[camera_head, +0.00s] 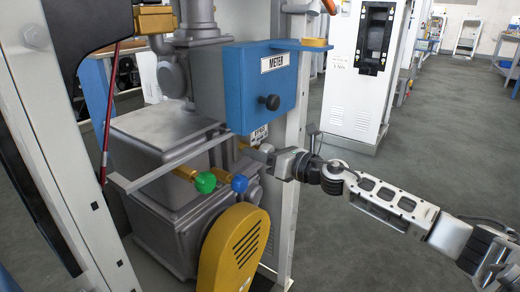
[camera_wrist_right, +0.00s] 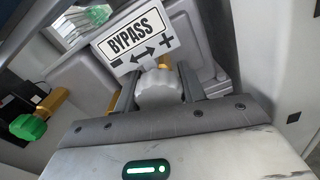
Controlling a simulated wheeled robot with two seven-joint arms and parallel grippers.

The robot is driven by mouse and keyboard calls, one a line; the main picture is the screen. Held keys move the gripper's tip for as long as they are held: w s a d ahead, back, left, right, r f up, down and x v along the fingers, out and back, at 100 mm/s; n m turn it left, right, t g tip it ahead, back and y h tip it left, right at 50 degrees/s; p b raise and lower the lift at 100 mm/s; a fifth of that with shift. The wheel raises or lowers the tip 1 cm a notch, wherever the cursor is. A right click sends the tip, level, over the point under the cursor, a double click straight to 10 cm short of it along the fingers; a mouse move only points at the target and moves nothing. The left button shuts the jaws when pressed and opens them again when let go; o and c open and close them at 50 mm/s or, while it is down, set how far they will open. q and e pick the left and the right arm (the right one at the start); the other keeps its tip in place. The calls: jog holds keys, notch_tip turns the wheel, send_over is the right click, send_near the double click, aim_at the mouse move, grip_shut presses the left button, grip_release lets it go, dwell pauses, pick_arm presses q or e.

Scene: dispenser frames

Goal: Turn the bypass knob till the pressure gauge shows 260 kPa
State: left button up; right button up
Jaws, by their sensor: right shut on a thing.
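The bypass knob (camera_wrist_right: 158,88) is pale grey and ribbed, in the middle of the right wrist view. It sits on a brass-coloured stem below a white BYPASS sign (camera_wrist_right: 136,38) with a double arrow, minus at left and plus at right. My right gripper (camera_wrist_right: 158,86) has one finger on each side of the knob and is shut on it. In the head view my right gripper (camera_head: 268,154) reaches in from the right, below the METER box, and mostly hides the knob. I see no pressure gauge reading in either view. My left gripper is not in view.
The blue METER box (camera_head: 235,88) with a black knob (camera_head: 269,102) is above my gripper. A green knob (camera_head: 205,182) and a blue knob (camera_head: 239,183) stick out to its left. A yellow cover (camera_head: 232,252) is below. Open floor (camera_head: 400,160) lies right.

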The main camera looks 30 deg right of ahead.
pick_arm(q)
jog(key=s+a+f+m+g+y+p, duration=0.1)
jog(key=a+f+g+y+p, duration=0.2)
jog(key=p, duration=0.8)
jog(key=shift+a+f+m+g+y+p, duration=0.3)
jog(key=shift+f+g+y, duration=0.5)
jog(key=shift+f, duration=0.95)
pick_arm(e)
jog(key=shift+r+m, duration=0.15)
jog(key=shift+m, duration=7.55)
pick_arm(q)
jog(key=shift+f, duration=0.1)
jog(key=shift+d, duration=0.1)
pick_arm(e)
jog(key=o, duration=1)
jog(key=shift+c, duration=0.2)
pick_arm(q)
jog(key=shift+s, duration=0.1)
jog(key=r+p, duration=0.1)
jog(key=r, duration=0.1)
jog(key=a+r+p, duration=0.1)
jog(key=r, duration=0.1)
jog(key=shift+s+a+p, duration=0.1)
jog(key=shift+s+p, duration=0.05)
jog(key=shift+p, duration=0.15)
pick_arm(e)
jog(key=v, duration=1.6)
